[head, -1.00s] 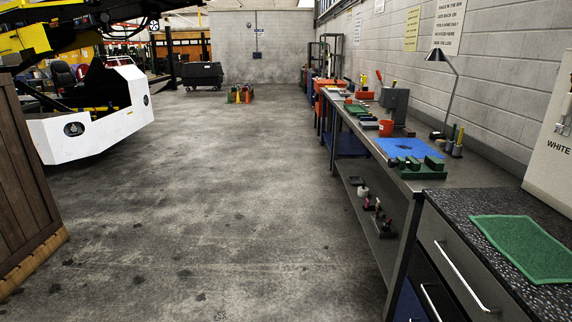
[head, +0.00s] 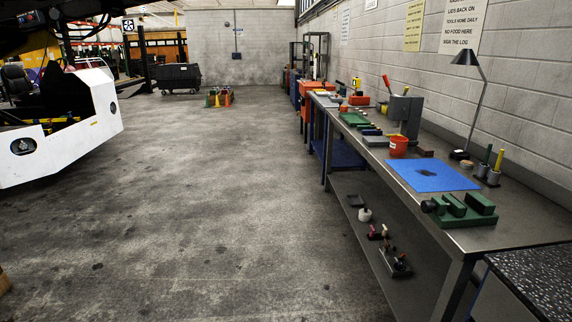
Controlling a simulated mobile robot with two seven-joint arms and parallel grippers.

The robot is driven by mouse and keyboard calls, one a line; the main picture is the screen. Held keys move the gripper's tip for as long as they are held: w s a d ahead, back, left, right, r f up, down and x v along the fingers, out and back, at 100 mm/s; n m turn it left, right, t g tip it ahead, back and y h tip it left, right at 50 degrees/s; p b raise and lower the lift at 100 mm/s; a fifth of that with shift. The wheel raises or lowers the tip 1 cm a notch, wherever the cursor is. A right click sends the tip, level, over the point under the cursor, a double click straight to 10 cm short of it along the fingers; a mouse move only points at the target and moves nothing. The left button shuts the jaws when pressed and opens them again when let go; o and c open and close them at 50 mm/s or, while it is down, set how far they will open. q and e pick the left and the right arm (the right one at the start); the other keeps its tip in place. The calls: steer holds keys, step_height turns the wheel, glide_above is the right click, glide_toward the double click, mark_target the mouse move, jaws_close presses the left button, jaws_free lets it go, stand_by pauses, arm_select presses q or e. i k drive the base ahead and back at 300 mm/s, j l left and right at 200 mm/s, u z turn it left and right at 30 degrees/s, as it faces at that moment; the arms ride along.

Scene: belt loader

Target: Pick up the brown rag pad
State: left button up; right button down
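I cannot pick out a brown rag pad for certain. A small reddish-brown block (head: 425,152) lies on the long workbench (head: 490,238), to the right of the red cup; it is too small to tell what it is. Neither of my grippers is in view.
Green blocks (head: 468,210) sit at the bench's near end, with a desk lamp (head: 480,85) behind. A red cup (head: 398,146) stands beyond the mat. A speckled counter (head: 540,275) is at lower right. Open floor (head: 210,210) lies left of the bench.

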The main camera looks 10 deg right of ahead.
mark_target(425, 151)
steer(key=i+j+z, duration=0.15)
steer(key=i+z, duration=0.3)
steer(key=i+j+z, duration=0.4)
steer(key=i, duration=0.15)
steer(key=i+j+z, duration=0.25)
steer(key=z, duration=0.15)
steer(key=i+j+z, duration=0.25)
steer(key=z, duration=0.15)
steer(key=i+j+z, duration=0.2)
steer(key=j+z, duration=0.25)
steer(key=i+j+z, duration=0.1)
steer(key=j+z, duration=0.7)
steer(key=j, duration=0.35)
steer(key=i, duration=0.05)
